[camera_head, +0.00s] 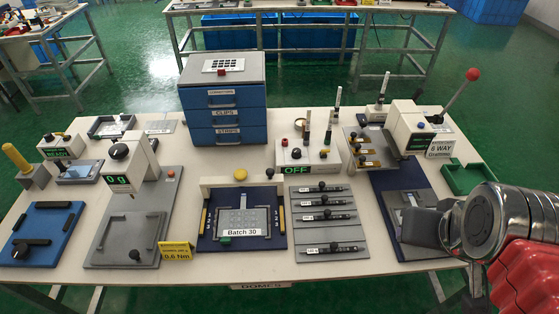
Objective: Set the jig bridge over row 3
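The jig (205,243) is a dark blue plate at the front middle of the table, with a grey keypad panel (243,219) and a "Batch 30" label on it. Yellow strips with small marks run along both sides; the row numbers are too small to read. A cream bar with a yellow knob (240,175), which looks like the jig bridge, lies across the jig's back edge, behind the panel. My gripper (425,228) is at the right, over the grey press base, well apart from the bar. Its fingertips cannot be made out clearly, and nothing is visibly held.
A rack of dark tools (329,220) lies right of the jig. A grey scale-like stand (125,215) and a yellow "0.6 Nm" sign (176,251) are left. A blue drawer unit (224,102) stands behind. A red-knobbed lever press (418,132) rises near my arm.

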